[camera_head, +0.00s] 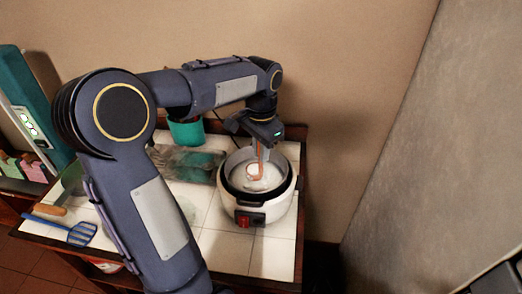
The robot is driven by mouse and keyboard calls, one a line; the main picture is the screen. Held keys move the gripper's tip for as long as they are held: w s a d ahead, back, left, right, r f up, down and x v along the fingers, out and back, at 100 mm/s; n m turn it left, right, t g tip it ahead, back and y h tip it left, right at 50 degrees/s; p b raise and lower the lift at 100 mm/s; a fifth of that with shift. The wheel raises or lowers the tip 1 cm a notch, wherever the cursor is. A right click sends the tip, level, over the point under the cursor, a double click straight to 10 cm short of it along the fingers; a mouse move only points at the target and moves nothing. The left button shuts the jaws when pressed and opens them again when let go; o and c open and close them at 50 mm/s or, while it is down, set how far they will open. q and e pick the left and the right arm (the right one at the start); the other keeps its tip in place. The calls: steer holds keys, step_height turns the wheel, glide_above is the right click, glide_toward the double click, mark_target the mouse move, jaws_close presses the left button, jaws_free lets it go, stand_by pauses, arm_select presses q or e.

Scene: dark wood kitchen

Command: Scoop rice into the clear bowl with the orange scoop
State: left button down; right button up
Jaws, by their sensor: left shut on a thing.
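The white rice cooker (243,211) stands open on the right part of the tiled counter, with white rice (245,183) inside its pot. My left gripper (263,142) points down above the cooker and is shut on the orange scoop (261,165). The scoop hangs upright, its lower end inside the pot at the rice; whether it carries rice I cannot tell. A faint clear round shape (188,210), seemingly the clear bowl, shows beside my left forearm, which hides part of it.
A teal pot (187,132) stands at the back behind my arm. A dark grey patterned slab (188,164) lies left of the cooker. A blue slotted spatula (78,233) and a wooden handle (50,210) lie at the left edge. A wall (345,110) rises behind.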

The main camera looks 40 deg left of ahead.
arm_select(q)
steer(key=r+p, duration=0.2)
steer(key=r, duration=0.1)
steer(key=r+p, duration=0.2)
steer(key=r, duration=0.1)
steer(key=r+p, duration=0.2)
steer(key=p, duration=0.1)
steer(key=shift+d+r, duration=0.3)
steer(key=shift+r, duration=0.1)
steer(key=shift+s+d+r, duration=0.1)
steer(key=shift+d+r, duration=0.05)
steer(key=shift+r, duration=0.7)
steer(key=shift+d, duration=0.1)
